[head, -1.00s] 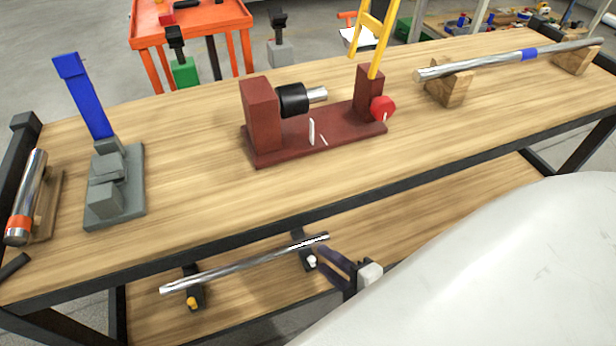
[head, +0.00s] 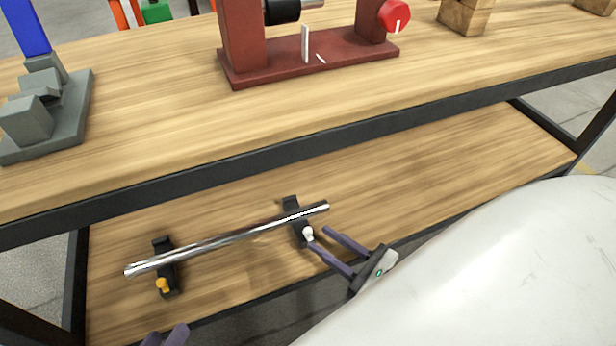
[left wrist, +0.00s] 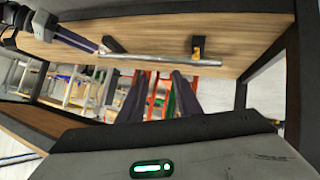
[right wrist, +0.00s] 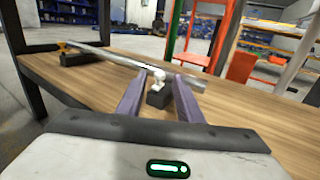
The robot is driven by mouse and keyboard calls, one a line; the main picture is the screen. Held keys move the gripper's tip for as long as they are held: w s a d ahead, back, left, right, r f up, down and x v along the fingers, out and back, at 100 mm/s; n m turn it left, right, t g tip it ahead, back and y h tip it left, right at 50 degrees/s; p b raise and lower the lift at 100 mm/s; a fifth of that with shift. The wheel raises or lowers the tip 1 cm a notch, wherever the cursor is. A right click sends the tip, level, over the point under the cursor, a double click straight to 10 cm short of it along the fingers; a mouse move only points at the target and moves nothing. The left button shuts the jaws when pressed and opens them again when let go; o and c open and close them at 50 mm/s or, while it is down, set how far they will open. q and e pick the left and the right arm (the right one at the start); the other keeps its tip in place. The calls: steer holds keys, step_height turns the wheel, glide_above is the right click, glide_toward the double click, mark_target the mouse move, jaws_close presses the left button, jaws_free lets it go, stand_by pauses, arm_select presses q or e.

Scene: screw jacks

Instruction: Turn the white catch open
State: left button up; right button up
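The white catch (head: 308,233) is a small knob at the front of the right black rod holder (head: 297,215) on the lower shelf. It also shows in the right wrist view (right wrist: 158,77). A shiny rod (head: 225,240) lies across the two holders. My right gripper (head: 318,238) is open, its purple fingertips close to the white catch. In the right wrist view the catch appears between the fingertips; I cannot tell if they touch it. My left gripper (head: 166,336) is open and empty, low in front of the shelf; its fingers also show in the left wrist view (left wrist: 158,85).
An orange catch (head: 162,285) is on the left holder (head: 165,262). The upper tabletop (head: 200,120) overhangs the back of the lower shelf (head: 440,170). On top are a red-brown screw jack stand (head: 310,62) and a grey block fixture (head: 45,115). The shelf right of the rod is clear.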

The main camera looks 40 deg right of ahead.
mark_target(311, 233)
steer(key=b+x, duration=0.1)
steer(key=x, duration=0.4)
steer(key=shift+w+a, duration=0.1)
steer(key=shift+w, duration=0.25)
jaws_close()
